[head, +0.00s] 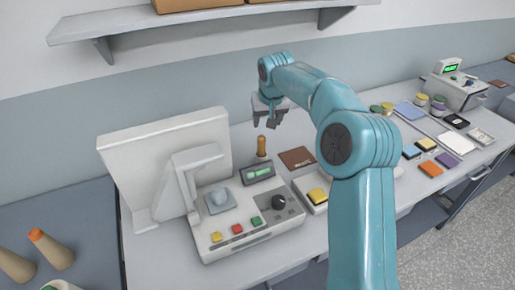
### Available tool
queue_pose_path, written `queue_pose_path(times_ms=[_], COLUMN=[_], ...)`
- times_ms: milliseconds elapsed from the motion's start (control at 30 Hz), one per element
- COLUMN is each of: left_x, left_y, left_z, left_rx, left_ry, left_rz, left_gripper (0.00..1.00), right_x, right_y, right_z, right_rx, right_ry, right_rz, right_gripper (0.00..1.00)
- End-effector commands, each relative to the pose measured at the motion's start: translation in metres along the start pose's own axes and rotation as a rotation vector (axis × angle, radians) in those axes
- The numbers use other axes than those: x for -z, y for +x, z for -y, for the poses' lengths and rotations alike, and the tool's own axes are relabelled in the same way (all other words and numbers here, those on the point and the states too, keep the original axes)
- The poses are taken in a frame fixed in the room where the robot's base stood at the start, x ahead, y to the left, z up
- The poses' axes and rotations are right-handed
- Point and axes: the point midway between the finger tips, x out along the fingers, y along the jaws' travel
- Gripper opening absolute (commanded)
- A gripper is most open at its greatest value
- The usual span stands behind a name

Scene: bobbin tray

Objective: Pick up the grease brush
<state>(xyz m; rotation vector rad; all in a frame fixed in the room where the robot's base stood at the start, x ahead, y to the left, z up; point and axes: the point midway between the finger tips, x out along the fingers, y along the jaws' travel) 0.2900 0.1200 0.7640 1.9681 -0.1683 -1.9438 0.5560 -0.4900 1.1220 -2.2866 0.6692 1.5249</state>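A small upright wooden-brown handle (261,147) stands just behind the control box on the bench. It looks like the grease brush; its lower end is hidden behind the small green display. My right gripper (270,116) hangs above and slightly behind this handle, fingers pointing down, apart from it. Its fingers look spread, with nothing between them. The teal arm rises from the lower right and hides part of the bench. My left gripper is not in view.
A grey machine with control box (250,225) and upright panel stands in front left. A brown pad (297,157) lies right of the handle. Coloured blocks, pads and jars fill the right of the bench. A shelf (200,20) hangs above. Thread cones (50,250) stand at lower left.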

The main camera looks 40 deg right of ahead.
Motion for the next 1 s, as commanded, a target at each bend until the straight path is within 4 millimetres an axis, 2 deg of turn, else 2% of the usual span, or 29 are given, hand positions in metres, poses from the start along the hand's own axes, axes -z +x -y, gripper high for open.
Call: queue_pose_path(times_ms=[200,400,633,833,1000], left_x=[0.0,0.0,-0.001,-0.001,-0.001], left_y=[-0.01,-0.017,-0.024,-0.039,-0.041], left_z=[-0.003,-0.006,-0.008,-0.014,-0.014], left_rx=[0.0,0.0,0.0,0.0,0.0], left_ry=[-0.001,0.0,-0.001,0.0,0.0], left_rz=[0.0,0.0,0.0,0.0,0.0], left_gripper=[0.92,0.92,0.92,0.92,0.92], right_x=[-0.004,-0.005,-0.004,-0.004,-0.004], right_y=[0.05,0.086,0.105,0.137,0.151], right_z=[-0.001,0.0,0.003,0.01,0.01], right_rx=[-0.001,0.0,0.0,0.0,0.0], right_ry=[0.0,0.0,-0.001,0.0,0.0], right_rz=[0.008,0.005,0.005,0.005,0.001], right_gripper=[0.6,0.6,0.6,0.6,0.6])
